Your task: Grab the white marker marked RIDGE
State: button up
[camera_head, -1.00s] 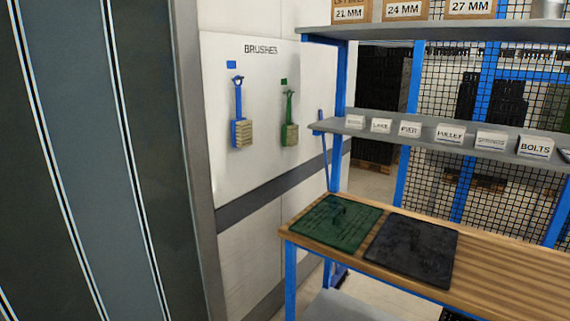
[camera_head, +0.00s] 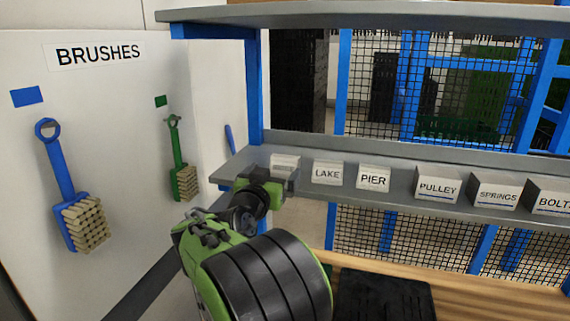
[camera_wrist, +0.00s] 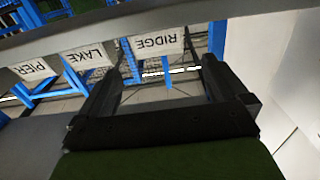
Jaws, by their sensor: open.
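The white RIDGE marker (camera_wrist: 157,42) shows in the wrist view with its lettering upside down, in front of my fingers and between them. In the head view the white marker at the left end of the grey shelf (camera_head: 284,161) is partly hidden behind my gripper (camera_head: 283,180). My gripper also shows in the wrist view (camera_wrist: 165,64), with its two dark fingers spread apart and nothing held. A gap between fingers and marker cannot be judged exactly.
White LAKE (camera_head: 327,172) and PIER (camera_head: 373,178) markers stand just right of it on the grey shelf (camera_head: 445,212). PULLEY (camera_head: 438,187) and SPRINGS (camera_head: 497,190) stand farther right. A blue post (camera_head: 254,90) rises behind left. Brushes hang on the left wall panel.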

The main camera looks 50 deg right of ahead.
aim_at(284, 158)
jog(key=x, duration=0.2)
jog(key=p+x, duration=0.1)
jog(key=shift+w+d+r, duration=0.15)
jog(key=shift+d+r, duration=0.05)
jog(key=shift+r, duration=0.1)
jog(key=shift+d, duration=0.2)
jog(key=p+x, duration=0.2)
jog(key=x, duration=0.3)
jog(key=shift+w+d, duration=0.2)
jog(key=shift+d, duration=0.1)
jog(key=shift+s+a, duration=0.2)
jog(key=shift+c, duration=0.6)
jog(key=c, duration=0.8)
